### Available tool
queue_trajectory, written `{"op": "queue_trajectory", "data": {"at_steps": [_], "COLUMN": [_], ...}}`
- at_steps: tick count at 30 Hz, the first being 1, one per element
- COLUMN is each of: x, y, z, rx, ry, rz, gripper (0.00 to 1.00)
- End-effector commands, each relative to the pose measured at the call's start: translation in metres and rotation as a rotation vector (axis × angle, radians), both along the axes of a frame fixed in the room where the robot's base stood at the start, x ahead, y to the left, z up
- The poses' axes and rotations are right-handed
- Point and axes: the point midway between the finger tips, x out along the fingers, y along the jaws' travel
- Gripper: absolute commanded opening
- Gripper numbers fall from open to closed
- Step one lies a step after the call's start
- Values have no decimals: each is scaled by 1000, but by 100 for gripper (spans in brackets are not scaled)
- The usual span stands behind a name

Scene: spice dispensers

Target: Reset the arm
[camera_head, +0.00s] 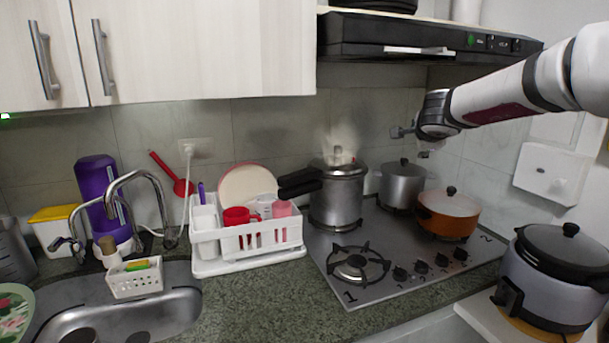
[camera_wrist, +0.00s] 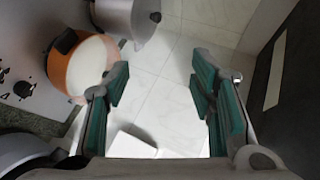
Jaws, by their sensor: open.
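My gripper (camera_wrist: 160,88) is open in the wrist view, with its two teal-padded fingers apart and nothing between them. Pale tiles show behind the gap. In the head view my arm reaches in from the upper right, and its dark wrist end (camera_head: 437,118) hangs in the air above the stove's right side, under the right end of the hood. The fingers are too small to make out clearly there. The orange pot (camera_head: 448,214) is below the wrist, apart from it; it also shows left of the fingers in the wrist view (camera_wrist: 75,68).
The dark range hood (camera_head: 430,38) is close above my wrist. A pressure cooker (camera_head: 336,198) and a steel pot (camera_head: 401,187) stand on the hob (camera_head: 380,292). A rice cooker (camera_head: 556,275) is at right. A dish rack (camera_head: 250,240) stands left of the hob.

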Motion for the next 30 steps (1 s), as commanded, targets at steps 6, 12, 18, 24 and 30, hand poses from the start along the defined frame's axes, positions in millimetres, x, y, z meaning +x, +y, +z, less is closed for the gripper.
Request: {"op": "queue_trajectory", "data": {"at_steps": [6,12,18,24,30], "x": [-57,-148,-264,-388,-479], "y": [115,179,192,164,126], "z": [41,31,-5,-52,-92], "rx": [-346,-592,-771,-873,-909], "ry": [-29,68,258,503,706], "rz": [400,720,971,1150,1247], "gripper": [50,50,50,50,50]}}
